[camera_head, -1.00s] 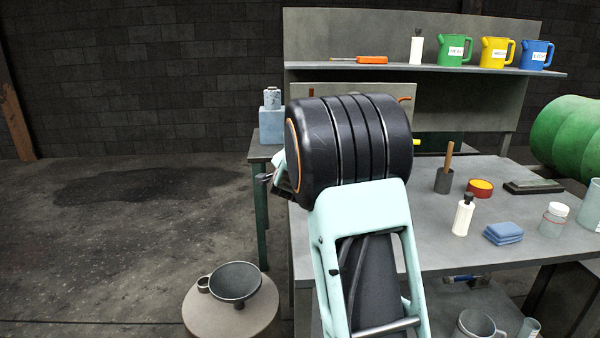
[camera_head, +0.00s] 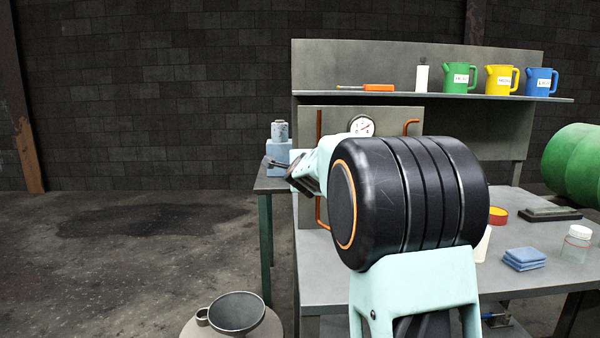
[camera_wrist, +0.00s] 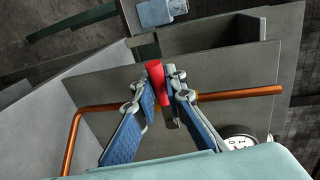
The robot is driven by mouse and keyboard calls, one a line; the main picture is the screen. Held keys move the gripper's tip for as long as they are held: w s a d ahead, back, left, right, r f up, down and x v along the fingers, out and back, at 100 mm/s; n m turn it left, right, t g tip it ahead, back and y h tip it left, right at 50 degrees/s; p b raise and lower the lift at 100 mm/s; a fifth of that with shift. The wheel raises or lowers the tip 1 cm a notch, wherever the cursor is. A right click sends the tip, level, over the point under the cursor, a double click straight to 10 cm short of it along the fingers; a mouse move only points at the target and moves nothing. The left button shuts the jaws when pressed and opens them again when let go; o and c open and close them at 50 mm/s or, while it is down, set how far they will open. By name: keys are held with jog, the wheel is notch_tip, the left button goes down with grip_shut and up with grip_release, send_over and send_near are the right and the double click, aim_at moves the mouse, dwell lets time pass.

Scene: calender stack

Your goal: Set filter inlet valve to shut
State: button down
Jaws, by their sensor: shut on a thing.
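In the wrist view a red valve handle (camera_wrist: 156,76) stands in front of a copper pipe (camera_wrist: 240,93) on a grey panel. My gripper (camera_wrist: 163,82) is shut on this handle, with one blue-padded finger on each side. A little brass-coloured metal shows behind the fingers, but most of the valve body is hidden. In the head view my gripper (camera_head: 280,165) is at the left of the panel (camera_head: 345,118), partly hidden by my arm. The handle cannot be made out there.
A round gauge (camera_head: 361,126) sits on the panel and also shows in the wrist view (camera_wrist: 237,138). A shelf (camera_head: 430,96) above holds green, yellow and blue jugs. Blue cloths (camera_head: 524,259) and a jar (camera_head: 576,246) lie on the bench to the right. Open floor is at left.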

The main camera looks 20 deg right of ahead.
jog(key=shift+r, duration=0.1)
dwell(0.3)
jog(key=c, duration=2)
grip_release()
jog(key=shift+o, duration=0.2)
jog(key=shift+s, duration=0.1)
jog(key=v, duration=1.2)
